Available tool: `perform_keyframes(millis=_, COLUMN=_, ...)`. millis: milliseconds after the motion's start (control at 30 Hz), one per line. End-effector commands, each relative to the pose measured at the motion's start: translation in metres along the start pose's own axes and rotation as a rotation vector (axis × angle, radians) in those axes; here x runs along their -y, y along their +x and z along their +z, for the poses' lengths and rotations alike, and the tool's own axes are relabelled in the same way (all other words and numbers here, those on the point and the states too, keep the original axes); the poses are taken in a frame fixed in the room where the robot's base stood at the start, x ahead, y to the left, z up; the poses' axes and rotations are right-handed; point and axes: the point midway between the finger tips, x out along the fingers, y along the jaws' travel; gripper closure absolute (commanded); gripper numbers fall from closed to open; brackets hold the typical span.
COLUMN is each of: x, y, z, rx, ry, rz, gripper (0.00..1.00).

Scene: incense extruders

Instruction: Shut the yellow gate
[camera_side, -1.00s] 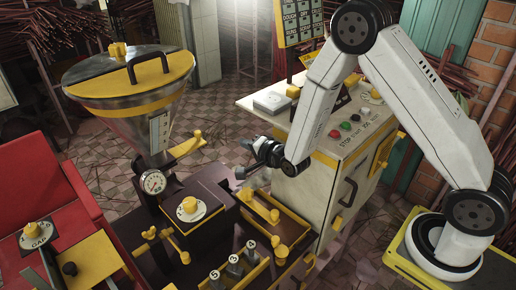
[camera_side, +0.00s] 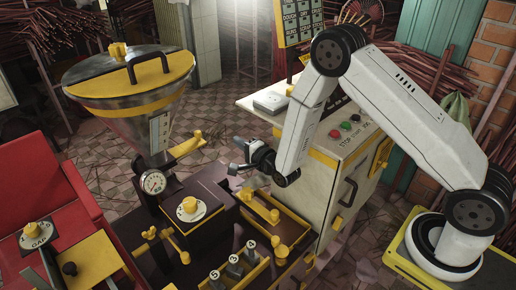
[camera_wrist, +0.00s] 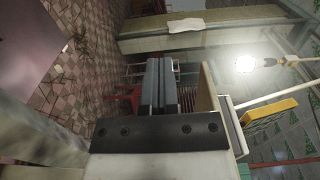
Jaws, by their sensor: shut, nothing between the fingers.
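A yellow flat bar (camera_side: 187,147) with a yellow knob (camera_side: 197,134) sticks out to the right under the steel hopper (camera_side: 135,125). It looks like the gate, though I cannot tell for certain from its shape alone. My gripper (camera_side: 236,156) is in the air to the right of this bar, apart from it, pointing left. In the wrist view its fingers (camera_wrist: 160,70) are together with nothing held. The gate cannot be made out in the wrist view; a yellow block (camera_wrist: 270,112) at right there is unclear.
Below my gripper are a yellow-edged tray (camera_side: 268,215) with knobs and a rack of numbered cylinders (camera_side: 234,268). A pressure gauge (camera_side: 153,182) sits below the hopper. The control cabinet (camera_side: 335,160) stands right of my gripper. Open air lies between gripper and hopper.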

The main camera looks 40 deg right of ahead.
Motion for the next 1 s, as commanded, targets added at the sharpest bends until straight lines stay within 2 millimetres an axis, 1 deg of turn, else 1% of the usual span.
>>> perform_keyframes(millis=300, x=0.000, y=0.036, z=0.000, rx=0.000, ry=0.000, rz=-0.001, gripper=1.00)
perform_keyframes(millis=733, x=0.000, y=0.082, z=-0.001, rx=-0.001, ry=0.000, rz=-0.001, gripper=1.00)
perform_keyframes(millis=900, x=0.000, y=0.087, z=0.022, rx=0.003, ry=-0.001, rz=0.001, gripper=1.00)
perform_keyframes(millis=1000, x=0.000, y=0.089, z=0.030, rx=0.001, ry=-0.001, rz=0.000, gripper=1.00)
